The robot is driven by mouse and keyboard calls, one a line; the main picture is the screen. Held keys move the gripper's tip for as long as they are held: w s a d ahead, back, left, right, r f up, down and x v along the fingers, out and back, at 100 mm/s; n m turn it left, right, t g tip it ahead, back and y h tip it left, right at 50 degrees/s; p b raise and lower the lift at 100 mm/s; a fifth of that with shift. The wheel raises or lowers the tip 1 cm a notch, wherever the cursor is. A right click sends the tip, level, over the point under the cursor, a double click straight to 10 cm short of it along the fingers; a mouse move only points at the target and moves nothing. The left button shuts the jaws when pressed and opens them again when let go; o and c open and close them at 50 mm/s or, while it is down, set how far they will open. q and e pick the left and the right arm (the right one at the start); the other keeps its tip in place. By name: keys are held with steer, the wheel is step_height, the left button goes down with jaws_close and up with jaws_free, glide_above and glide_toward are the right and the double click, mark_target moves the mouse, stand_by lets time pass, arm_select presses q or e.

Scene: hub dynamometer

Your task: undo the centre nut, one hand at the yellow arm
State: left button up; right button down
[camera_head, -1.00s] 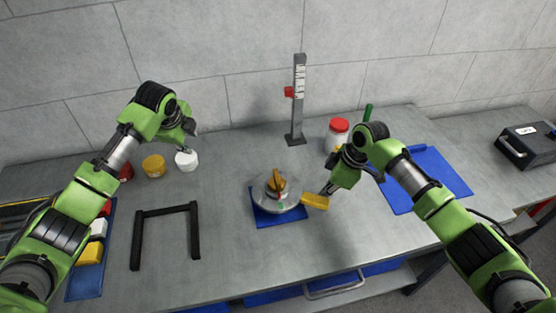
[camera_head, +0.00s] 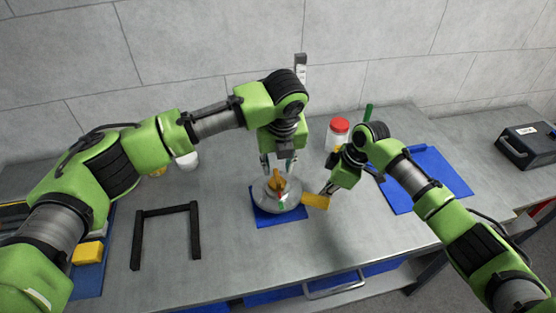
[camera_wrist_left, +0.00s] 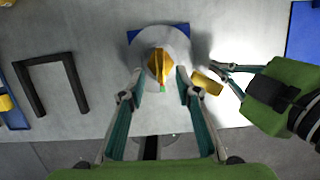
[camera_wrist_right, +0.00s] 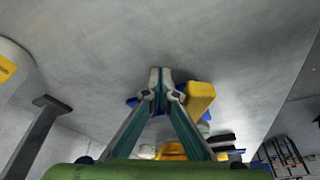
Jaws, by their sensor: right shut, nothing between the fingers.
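The centre nut (camera_head: 277,180) is an orange-yellow winged piece standing on top of the round grey hub (camera_head: 262,200), on a blue base. The yellow arm (camera_head: 314,201) sticks out from the hub's right side. My left gripper (camera_head: 279,163) is over the hub, pointing down. In the left wrist view its fingers (camera_wrist_left: 157,80) are apart, with the nut (camera_wrist_left: 158,66) ahead between the tips and nothing gripped. My right gripper (camera_head: 327,189) is shut and empty beside the yellow arm. In the right wrist view the arm (camera_wrist_right: 200,97) lies just right of the closed fingertips (camera_wrist_right: 162,76); contact is unclear.
A black U-shaped frame (camera_head: 166,211) lies left of the hub. A scale post (camera_head: 300,72) stands behind, partly hidden by my left arm. A red-lidded jar (camera_head: 338,132) and a blue mat (camera_head: 440,172) are to the right. A black box (camera_head: 527,145) is at far right.

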mark_target(277, 175)
arm_select(q)
steer(key=shift+x, duration=2.65)
steer(key=shift+c, duration=0.5)
jaws_close()
